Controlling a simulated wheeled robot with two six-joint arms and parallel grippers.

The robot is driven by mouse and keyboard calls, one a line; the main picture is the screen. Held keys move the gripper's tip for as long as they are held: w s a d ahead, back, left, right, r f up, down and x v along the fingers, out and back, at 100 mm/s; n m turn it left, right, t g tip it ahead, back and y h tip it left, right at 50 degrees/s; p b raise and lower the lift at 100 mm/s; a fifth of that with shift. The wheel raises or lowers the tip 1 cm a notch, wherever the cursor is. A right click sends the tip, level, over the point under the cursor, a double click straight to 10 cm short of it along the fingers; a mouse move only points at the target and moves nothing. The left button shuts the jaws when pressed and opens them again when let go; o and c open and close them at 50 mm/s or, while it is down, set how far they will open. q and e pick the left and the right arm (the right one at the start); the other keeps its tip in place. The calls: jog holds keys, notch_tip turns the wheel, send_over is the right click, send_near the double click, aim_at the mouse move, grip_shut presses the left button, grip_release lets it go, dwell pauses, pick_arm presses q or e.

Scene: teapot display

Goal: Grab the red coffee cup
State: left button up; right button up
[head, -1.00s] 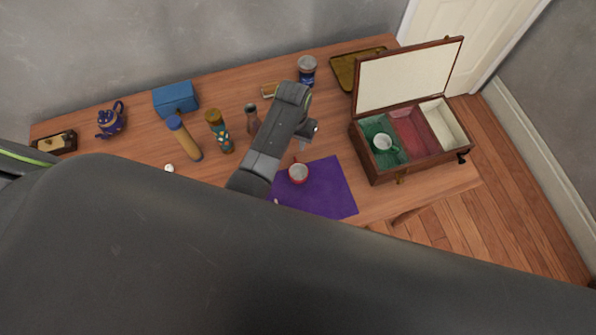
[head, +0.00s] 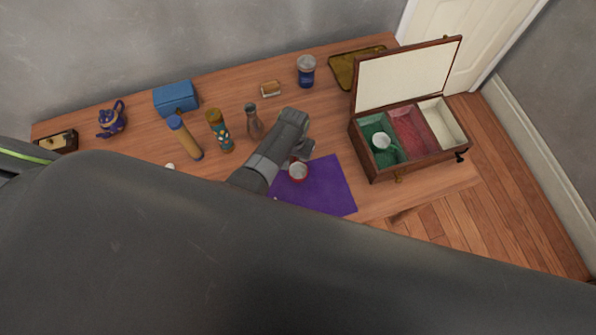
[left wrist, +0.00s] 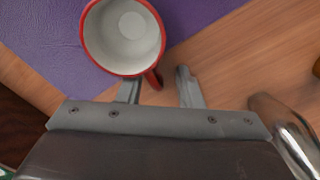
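The red coffee cup (head: 298,173), white inside, stands upright on a purple cloth (head: 330,190) in the head view. In the left wrist view the cup (left wrist: 122,35) is at the top, with its red handle pointing down toward my gripper. My left gripper (left wrist: 160,80) is open, and the handle end appears between its two fingers. I cannot tell whether a finger touches the cup. In the head view my left gripper (head: 303,152) is just behind the cup, its fingers partly hidden. My right gripper is not in view.
An open wooden box (head: 415,158) with a white cup (head: 381,141) in its green compartment stands at the right. A glass bottle (head: 254,122), a patterned cylinder (head: 220,132), a blue box (head: 175,98) and a teapot (head: 112,119) stand to the left. A jar (head: 306,72) stands behind.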

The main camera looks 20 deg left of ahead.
pick_arm(q)
grip_shut()
dwell(0.5)
